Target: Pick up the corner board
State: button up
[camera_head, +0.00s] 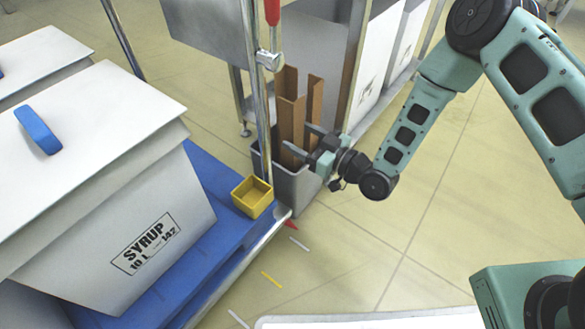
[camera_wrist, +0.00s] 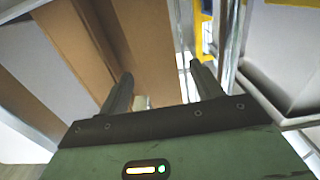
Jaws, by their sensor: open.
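Brown corner boards stand upright in a grey bin (camera_head: 294,184) beside a metal post. One tall corner board (camera_head: 290,105) is at the left and another (camera_head: 315,98) is just right of it. My gripper (camera_head: 298,140) is open, reaching in from the right at the boards just above the bin's rim. In the wrist view my gripper (camera_wrist: 162,82) has its two fingers apart, with a brown board (camera_wrist: 150,45) filling the space ahead of and between them. I cannot tell whether the fingers touch it. The boards' lower ends are hidden in the bin.
A vertical metal post (camera_head: 263,120) with a red handle (camera_head: 272,12) stands close left of the bin. A small yellow box (camera_head: 252,197) sits on the blue platform (camera_head: 190,255) near a white syrup container (camera_head: 90,150).

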jog(key=b+x, duration=0.2)
jog(key=x, duration=0.1)
jog(key=shift+w+a+f, duration=0.2)
jog(key=shift+a+f, duration=0.05)
jog(key=shift+w+a+r, duration=0.1)
jog(key=shift+w+a, duration=0.1)
jog(key=shift+a, duration=0.1)
jog(key=c, duration=1.4)
jog(key=shift+o, duration=0.2)
jog(key=shift+r, duration=0.1)
